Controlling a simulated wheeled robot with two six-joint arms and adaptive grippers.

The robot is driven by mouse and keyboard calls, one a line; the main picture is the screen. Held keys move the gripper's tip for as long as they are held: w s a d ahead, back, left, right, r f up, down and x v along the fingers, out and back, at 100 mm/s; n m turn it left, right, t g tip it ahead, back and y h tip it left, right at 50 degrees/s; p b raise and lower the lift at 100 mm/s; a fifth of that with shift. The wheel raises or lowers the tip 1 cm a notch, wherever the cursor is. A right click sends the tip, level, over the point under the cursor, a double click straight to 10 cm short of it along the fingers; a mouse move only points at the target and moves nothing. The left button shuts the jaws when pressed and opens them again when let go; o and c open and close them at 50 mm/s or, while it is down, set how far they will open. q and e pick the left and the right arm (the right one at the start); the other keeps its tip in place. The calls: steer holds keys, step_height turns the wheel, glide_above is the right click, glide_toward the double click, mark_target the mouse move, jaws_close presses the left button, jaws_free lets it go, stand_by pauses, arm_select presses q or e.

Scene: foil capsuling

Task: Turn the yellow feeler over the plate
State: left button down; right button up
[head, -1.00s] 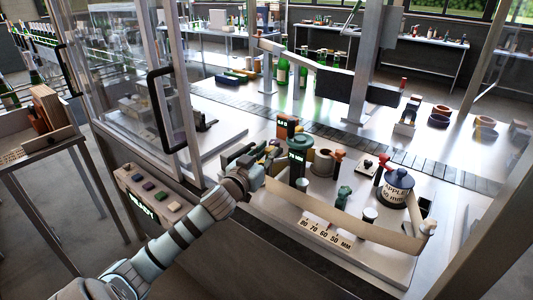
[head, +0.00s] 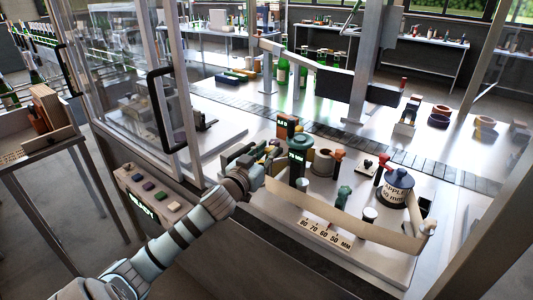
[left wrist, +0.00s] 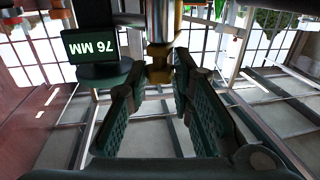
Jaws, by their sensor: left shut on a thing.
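My left gripper (head: 268,162) reaches in from the left, beside a dark green post with a lit display (head: 297,160). The display reads 76 MM upside down in the left wrist view (left wrist: 90,43). There the gripper's two green ribbed fingers (left wrist: 160,72) are shut on a small yellow, brass-like piece, the yellow feeler (left wrist: 159,62), which hangs on a metal stem. In the head view the feeler is mostly hidden by the gripper. The pale plate (head: 385,262) lies under the post and fixtures. My right gripper is not in view.
A long pale strip (head: 345,222) curves along the plate's front, near a millimetre scale (head: 325,236). A labelled round drum (head: 396,188) stands on the right. A glass guard with a black handle (head: 165,110) and a button panel (head: 150,197) are close to my left arm.

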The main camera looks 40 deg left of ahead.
arm_select(q)
steer(key=c, duration=1.4)
jaws_free()
steer(key=s, duration=0.4)
steer(key=s+d, duration=0.1)
steer(key=s, duration=0.2)
steer(key=s+d, duration=0.1)
steer(key=s, duration=0.3)
steer(key=shift+s+d, duration=0.2)
steer(key=shift+s, duration=0.15)
